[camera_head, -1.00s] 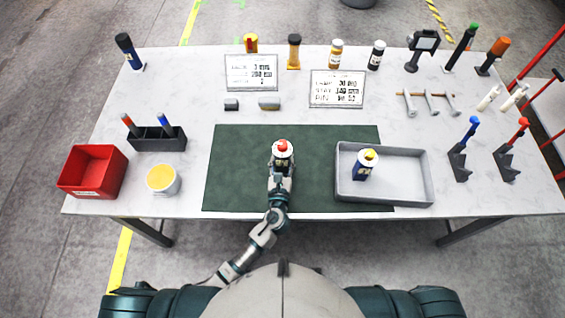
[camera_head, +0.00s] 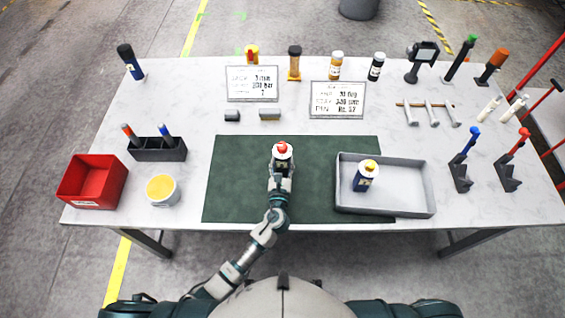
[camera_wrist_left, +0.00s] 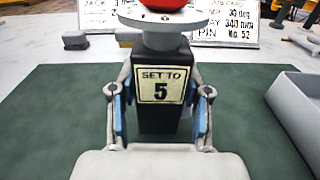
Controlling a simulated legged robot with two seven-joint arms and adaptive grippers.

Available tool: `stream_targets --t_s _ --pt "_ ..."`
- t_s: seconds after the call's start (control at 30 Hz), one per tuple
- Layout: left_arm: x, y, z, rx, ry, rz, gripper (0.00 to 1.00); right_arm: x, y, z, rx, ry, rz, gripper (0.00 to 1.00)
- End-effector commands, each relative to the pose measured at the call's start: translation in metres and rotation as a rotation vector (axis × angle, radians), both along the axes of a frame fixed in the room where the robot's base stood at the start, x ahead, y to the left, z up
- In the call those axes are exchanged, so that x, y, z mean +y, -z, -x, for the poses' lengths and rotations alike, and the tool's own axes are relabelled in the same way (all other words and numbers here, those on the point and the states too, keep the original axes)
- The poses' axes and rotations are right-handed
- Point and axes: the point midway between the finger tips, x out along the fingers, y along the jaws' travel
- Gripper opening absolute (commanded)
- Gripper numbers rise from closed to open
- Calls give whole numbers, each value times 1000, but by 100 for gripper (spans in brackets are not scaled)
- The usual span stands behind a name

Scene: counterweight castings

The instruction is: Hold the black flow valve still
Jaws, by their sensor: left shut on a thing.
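The black flow valve (camera_wrist_left: 160,116) stands upright on the green mat (camera_head: 236,185). It has a white disc and a red knob (camera_wrist_left: 165,3) on top, and a label reading "SET TO 5". In the head view the red knob (camera_head: 282,147) and white disc hide most of its body. My left gripper (camera_wrist_left: 160,125) is shut on the valve, with a blue-padded finger on each side of its body. It also shows in the head view (camera_head: 281,172). My right gripper is not in view.
A grey tray (camera_head: 428,190) at right holds a dark blue valve (camera_head: 364,178) with a yellow knob. A red bin (camera_head: 93,182), a white tub with a yellow top (camera_head: 162,190) and a black holder (camera_head: 158,149) stand at left. Signs (camera_head: 337,100) and several bottles are behind.

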Motion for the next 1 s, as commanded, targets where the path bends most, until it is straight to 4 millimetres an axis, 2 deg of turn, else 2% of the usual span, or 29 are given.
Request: stream_targets --t_s 0.17,0.53,1.0 --pt "0 -1 0 -3 0 1 0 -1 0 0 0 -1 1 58" --pt "-3 14 1 -3 0 1 0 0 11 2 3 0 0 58" --pt "-3 14 1 -4 0 1 0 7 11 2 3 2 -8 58"
